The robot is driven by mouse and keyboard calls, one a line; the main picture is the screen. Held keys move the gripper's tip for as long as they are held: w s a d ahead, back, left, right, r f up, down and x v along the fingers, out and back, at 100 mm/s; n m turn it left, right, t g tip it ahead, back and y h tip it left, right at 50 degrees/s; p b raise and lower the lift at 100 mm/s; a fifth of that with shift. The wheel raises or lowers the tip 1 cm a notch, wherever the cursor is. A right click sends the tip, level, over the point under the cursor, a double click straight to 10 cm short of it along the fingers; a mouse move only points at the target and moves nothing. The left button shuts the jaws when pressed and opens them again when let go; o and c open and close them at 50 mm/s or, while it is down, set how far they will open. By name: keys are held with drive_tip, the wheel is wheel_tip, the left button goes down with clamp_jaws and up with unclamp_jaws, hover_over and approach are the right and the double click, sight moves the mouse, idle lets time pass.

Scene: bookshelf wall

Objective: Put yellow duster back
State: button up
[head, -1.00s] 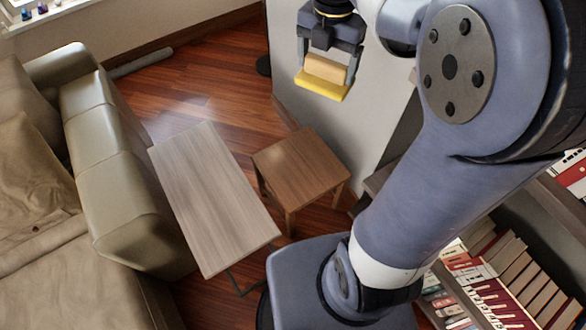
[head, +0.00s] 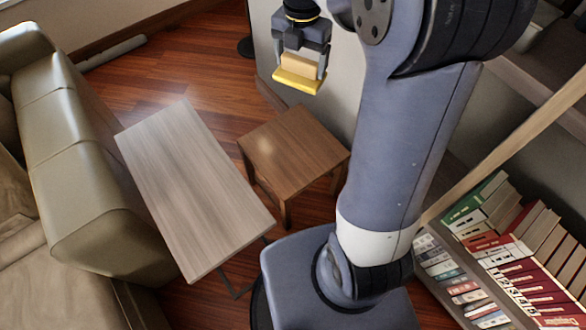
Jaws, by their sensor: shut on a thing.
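The yellow duster (head: 298,81) has a tan block-like upper part and a bright yellow lower pad. My gripper (head: 298,66) is shut on its tan upper part, one finger on each side, and points down. The duster hangs with its yellow pad underneath, slightly tilted in the picture. It appears in the air above and behind the small brown table, apart from it, in front of the pale wall. Its height above the floor is hard to tell.
A small brown table (head: 292,146) and a long grey-wood table (head: 190,185) stand bare side by side. A beige sofa (head: 75,160) is at the left. Shelves with several books (head: 520,250) are at the right. Wooden floor (head: 165,75) shows clear behind the tables.

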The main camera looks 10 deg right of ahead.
drive_tip(key=shift+m, duration=0.3)
drive_tip(key=w+f+b, duration=0.2)
drive_tip(key=f+b, duration=0.8)
drive_tip(key=f, duration=0.7)
drive_tip(key=w+f+b, duration=0.2)
drive_tip(key=f+b, duration=0.9)
drive_tip(key=f, duration=0.6)
drive_tip(key=w+f+b, duration=0.2)
drive_tip(key=f+b, duration=0.8)
drive_tip(key=f, duration=0.7)
drive_tip(key=shift+w+b, duration=0.25)
drive_tip(key=shift+b, duration=0.05)
drive_tip(key=shift+f, duration=0.1)
drive_tip(key=o, duration=0.8)
wheel_tip(320, 180, up, 12)
drive_tip(key=p, duration=0.4)
drive_tip(key=shift+p, duration=0.35)
